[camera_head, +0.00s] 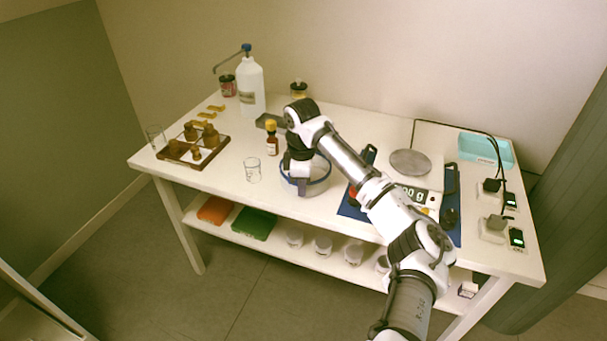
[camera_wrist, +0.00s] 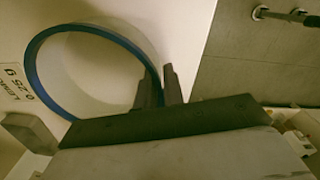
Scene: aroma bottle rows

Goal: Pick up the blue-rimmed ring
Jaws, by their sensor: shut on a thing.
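The blue-rimmed ring (camera_head: 318,183) is a round white piece with a blue rim, at the front middle of the white table. In the wrist view its blue rim (camera_wrist: 32,72) curves around a pale inside, and its right side runs between two dark fingers. My gripper (camera_head: 303,188) points down at the ring, and in the wrist view my gripper (camera_wrist: 160,88) is shut on the ring's wall. Whether the ring is clear of the tabletop cannot be told. Part of the ring is hidden behind my gripper.
A brown dropper bottle (camera_head: 271,142) and a glass beaker (camera_head: 252,170) stand close left of the ring. A scale (camera_head: 414,183) on a blue mat (camera_head: 352,210) is to the right. A wooden rack (camera_head: 176,153) is far left. The table's front edge is near.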

